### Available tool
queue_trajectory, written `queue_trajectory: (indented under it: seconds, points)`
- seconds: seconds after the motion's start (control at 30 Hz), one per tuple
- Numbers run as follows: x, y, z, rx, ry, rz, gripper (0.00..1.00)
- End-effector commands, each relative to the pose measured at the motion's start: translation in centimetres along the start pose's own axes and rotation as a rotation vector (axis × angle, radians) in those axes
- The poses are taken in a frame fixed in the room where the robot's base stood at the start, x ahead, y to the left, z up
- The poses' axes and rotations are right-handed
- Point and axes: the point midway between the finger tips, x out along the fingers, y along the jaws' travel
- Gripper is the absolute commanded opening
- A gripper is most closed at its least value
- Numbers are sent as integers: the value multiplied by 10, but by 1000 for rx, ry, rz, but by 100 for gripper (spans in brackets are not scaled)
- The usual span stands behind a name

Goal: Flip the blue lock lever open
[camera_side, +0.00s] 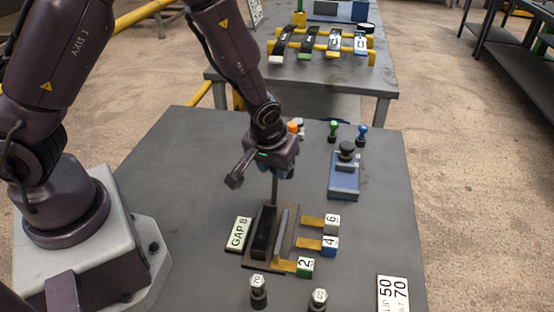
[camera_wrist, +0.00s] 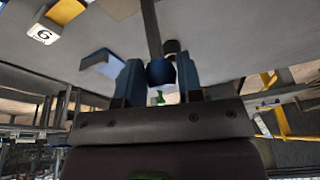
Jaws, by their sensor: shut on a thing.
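The lock lever is a thin grey rod (camera_side: 275,190) with a dark blue ball knob (camera_wrist: 160,73) at its end. The rod rises nearly upright from the fixture (camera_side: 262,250) beside the "GAP 8" plate (camera_side: 238,234). My gripper (camera_side: 279,173) is above the fixture and shut on the knob. In the wrist view, the two blue fingers of my gripper (camera_wrist: 159,80) stand on either side of the knob. In the side view, my gripper hides the knob.
Tagged blocks 6 (camera_side: 332,221), 4 (camera_side: 330,245) and 2 (camera_side: 305,266) sit right of the fixture. A blue block with a black knob (camera_side: 343,185) stands behind right. Green (camera_side: 333,130) and blue (camera_side: 362,132) pegs stand further back. Weights 70 (camera_side: 258,292) and 60 (camera_side: 318,300) are in front.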

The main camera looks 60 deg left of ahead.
Motion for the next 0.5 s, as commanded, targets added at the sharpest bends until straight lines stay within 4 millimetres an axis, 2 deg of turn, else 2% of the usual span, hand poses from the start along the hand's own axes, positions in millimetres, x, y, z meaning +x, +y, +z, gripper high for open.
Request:
queue_trajectory:
  seconds: [0.03,0.1,0.5]
  points:
    - [-1,5,11,15,-14,2,0]
    - [-2,6,15,17,-14,1,0]
    - [-5,10,28,15,-13,2,0]
